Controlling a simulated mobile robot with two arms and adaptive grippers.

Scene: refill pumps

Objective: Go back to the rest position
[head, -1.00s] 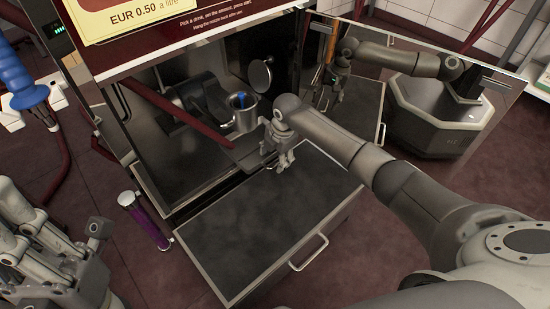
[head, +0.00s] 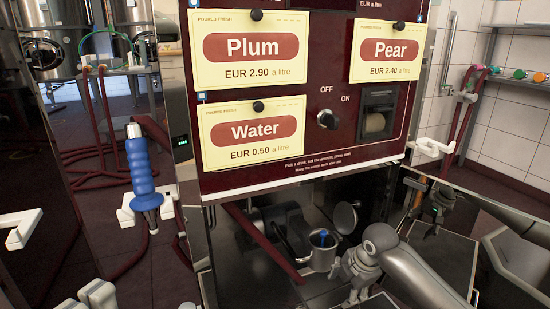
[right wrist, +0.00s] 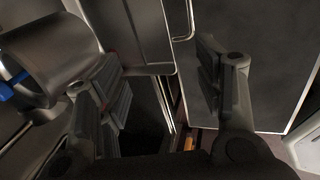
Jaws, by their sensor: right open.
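My right gripper (head: 360,290) is in front of the open lower bay of the drinks machine (head: 290,175), just right of a metal cup (head: 322,260) with something blue in it. In the right wrist view my two fingers (right wrist: 168,90) are spread with nothing between them. The cup (right wrist: 50,55) is beside the left finger, apart from the gap. A small part of my left arm (head: 97,293) shows at the bottom left edge of the head view. Whether its jaws are open is not clear.
A blue-handled nozzle (head: 143,175) hangs at the left on a white holder, with a dark red hose. A shiny panel at the right reflects my arm. A grey drawer top (right wrist: 255,60) is below the right gripper.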

